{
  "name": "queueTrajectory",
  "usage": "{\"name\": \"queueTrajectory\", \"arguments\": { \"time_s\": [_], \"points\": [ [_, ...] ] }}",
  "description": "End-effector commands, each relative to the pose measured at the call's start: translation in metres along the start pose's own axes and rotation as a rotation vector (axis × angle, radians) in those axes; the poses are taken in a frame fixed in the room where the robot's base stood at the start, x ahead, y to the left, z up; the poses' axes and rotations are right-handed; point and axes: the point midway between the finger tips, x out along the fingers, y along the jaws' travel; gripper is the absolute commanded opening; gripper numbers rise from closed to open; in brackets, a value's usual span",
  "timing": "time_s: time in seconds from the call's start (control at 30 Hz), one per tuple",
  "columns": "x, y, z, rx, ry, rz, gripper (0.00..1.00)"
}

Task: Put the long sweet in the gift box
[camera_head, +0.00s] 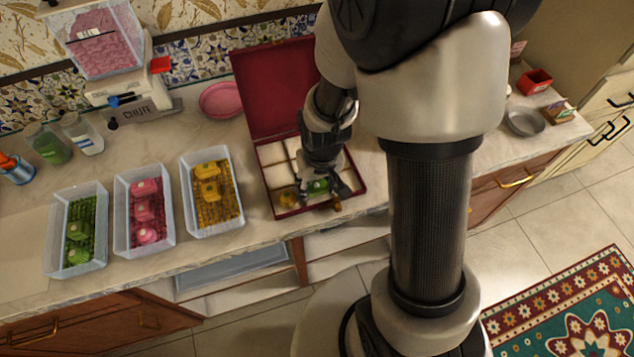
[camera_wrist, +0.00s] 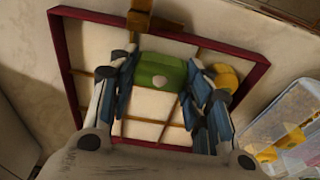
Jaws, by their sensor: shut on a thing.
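The gift box (camera_head: 272,95) is dark red, with its lid standing open and pale compartments split by thin dividers. Its rim also shows in the wrist view (camera_wrist: 61,60). My gripper (camera_head: 322,187) is low over the box's front part. In the wrist view my gripper (camera_wrist: 174,95) is shut on a green block-like sweet (camera_wrist: 160,73) with a pale mark, between its fingers. The sweet is over or in a compartment; I cannot tell whether it touches the bottom. A yellow round sweet (camera_wrist: 224,77) lies in a neighbouring compartment, at left in the head view (camera_head: 289,197).
Clear trays of green (camera_head: 101,250), pink (camera_head: 170,228) and yellow sweets (camera_head: 236,215) stand left of the box. A pink bowl (camera_head: 221,100), jars (camera_head: 82,136) and a dispenser (camera_head: 105,45) are behind. A grey bowl (camera_head: 524,122) is at right.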

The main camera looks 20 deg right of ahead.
Motion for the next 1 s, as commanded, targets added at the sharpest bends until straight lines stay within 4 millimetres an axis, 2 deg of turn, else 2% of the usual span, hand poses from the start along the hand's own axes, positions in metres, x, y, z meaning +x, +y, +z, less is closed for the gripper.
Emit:
{"name": "queueTrajectory", "arguments": {
  "time_s": [0.1,0.13,0.4,0.77,0.87,1.0],
  "points": [
    [0.005,0.0,0.001,0.0,0.0,0.0,0.25],
    [0.004,0.0,0.001,0.0,0.0,0.0,0.46],
    [0.003,0.0,0.001,0.0,-0.001,0.0,0.64],
    [0.002,0.0,0.0,0.0,-0.001,0.0,0.65],
    [-0.007,0.0,-0.001,0.0,0.001,0.0,0.65],
    [-0.035,0.0,-0.002,0.0,0.003,0.0,0.65]
  ]
}}
